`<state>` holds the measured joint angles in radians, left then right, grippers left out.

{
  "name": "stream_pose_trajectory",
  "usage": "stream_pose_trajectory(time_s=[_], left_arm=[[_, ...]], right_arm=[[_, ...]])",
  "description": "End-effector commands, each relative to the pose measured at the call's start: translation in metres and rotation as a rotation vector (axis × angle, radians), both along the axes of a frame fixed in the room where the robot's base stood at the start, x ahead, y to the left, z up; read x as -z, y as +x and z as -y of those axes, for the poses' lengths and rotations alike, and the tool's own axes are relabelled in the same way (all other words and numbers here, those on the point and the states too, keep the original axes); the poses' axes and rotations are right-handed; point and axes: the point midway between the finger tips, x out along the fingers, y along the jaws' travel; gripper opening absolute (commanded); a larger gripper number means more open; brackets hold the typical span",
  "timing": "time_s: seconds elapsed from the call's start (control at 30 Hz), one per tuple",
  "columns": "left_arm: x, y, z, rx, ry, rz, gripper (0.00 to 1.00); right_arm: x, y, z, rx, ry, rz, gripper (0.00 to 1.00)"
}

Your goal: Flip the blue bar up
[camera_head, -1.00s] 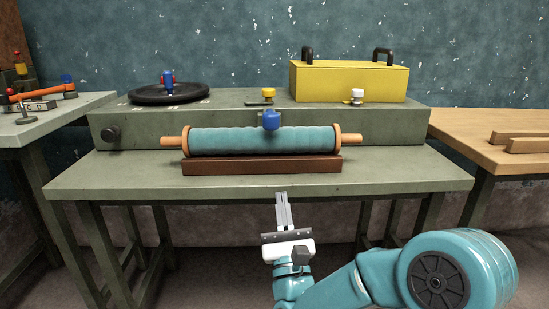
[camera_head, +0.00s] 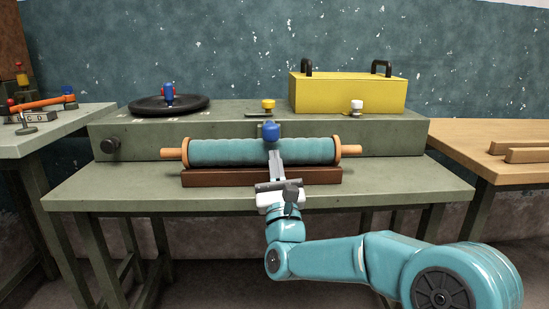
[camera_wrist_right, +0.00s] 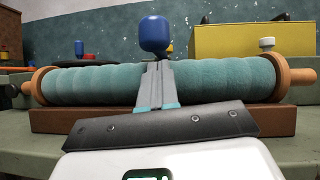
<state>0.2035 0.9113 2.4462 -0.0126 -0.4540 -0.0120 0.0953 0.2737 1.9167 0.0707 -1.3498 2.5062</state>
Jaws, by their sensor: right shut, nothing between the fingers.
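The blue bar shows as a rounded blue knob (camera_head: 271,131) at the front of the grey-green console, above the roller. My left gripper is not in view.
A teal roller (camera_head: 220,152) with wooden ends lies on a brown cradle (camera_head: 225,178) before the console (camera_head: 210,128). Yellow (camera_head: 268,104) and white (camera_head: 357,104) knobs stand behind. A yellow box (camera_head: 348,93) and black disc (camera_head: 190,105) sit on top.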

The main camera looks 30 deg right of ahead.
Motion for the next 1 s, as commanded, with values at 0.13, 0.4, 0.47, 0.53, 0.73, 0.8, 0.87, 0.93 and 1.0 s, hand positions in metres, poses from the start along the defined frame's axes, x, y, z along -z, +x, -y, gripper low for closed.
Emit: stream_pose_trajectory(time_s=[0.13, 0.4, 0.47, 0.53, 0.73, 0.8, 0.87, 0.93, 1.0], left_arm=[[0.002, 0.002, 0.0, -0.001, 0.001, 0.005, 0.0], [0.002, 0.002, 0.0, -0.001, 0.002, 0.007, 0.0], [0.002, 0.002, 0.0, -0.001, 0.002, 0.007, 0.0], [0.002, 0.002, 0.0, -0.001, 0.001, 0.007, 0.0], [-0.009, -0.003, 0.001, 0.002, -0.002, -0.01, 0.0], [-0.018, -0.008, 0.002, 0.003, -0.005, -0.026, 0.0], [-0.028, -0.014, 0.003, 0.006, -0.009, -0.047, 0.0], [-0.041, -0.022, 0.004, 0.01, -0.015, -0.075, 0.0], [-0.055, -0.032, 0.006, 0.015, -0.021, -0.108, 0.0]], right_arm=[[-0.012, 0.002, -0.001, -0.001, 0.0, 0.001, 0.0], [-0.015, 0.003, -0.001, 0.0, 0.001, 0.0, 0.0], [-0.015, 0.003, -0.001, 0.0, 0.001, -0.001, 0.0], [-0.015, 0.003, -0.001, 0.0, 0.001, 0.0, 0.0], [-0.025, 0.001, -0.001, -0.001, 0.027, -0.042, 0.0], [-0.032, 0.001, -0.002, -0.003, 0.053, -0.082, 0.0], [-0.039, 0.0, -0.002, -0.003, 0.082, -0.128, 0.0], [-0.05, -0.001, -0.003, -0.005, 0.128, -0.197, 0.0], [-0.058, -0.001, -0.003, -0.005, 0.166, -0.264, 0.0]])
